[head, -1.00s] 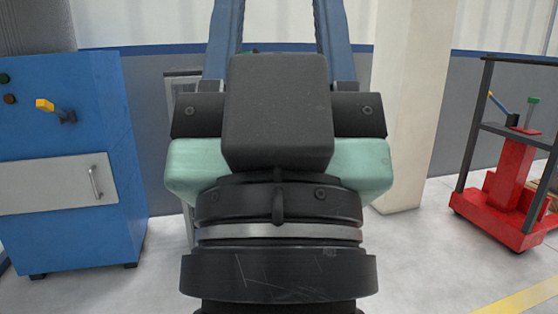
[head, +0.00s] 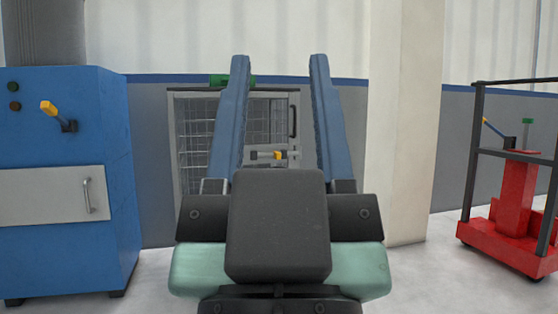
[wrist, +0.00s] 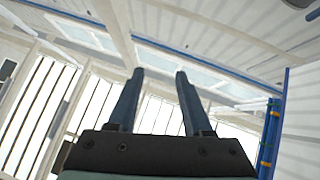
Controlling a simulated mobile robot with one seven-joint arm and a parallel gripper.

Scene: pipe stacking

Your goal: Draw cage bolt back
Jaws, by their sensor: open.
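The wire-mesh cage (head: 190,130) stands against the back wall, with a grey frame and a dark upright handle at its right. Its bolt (head: 278,155) shows between my fingers in the head view, with a yellow part and a grey bar across the cage front. My gripper (head: 279,65) is open and empty, its two blue fingers spread and pointing up and away, in front of the cage and apart from the bolt. My wrist hides the lower part of the cage. The wrist view shows the open fingers (wrist: 158,75) against the upper walls and ceiling; no bolt shows there.
A blue cabinet (head: 60,180) with a yellow-tipped lever and a drawer handle stands at the left. A pale pillar (head: 405,130) stands right of the cage. A red cart (head: 510,220) with a dark frame is at the far right. A green sign (head: 232,80) is above the cage.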

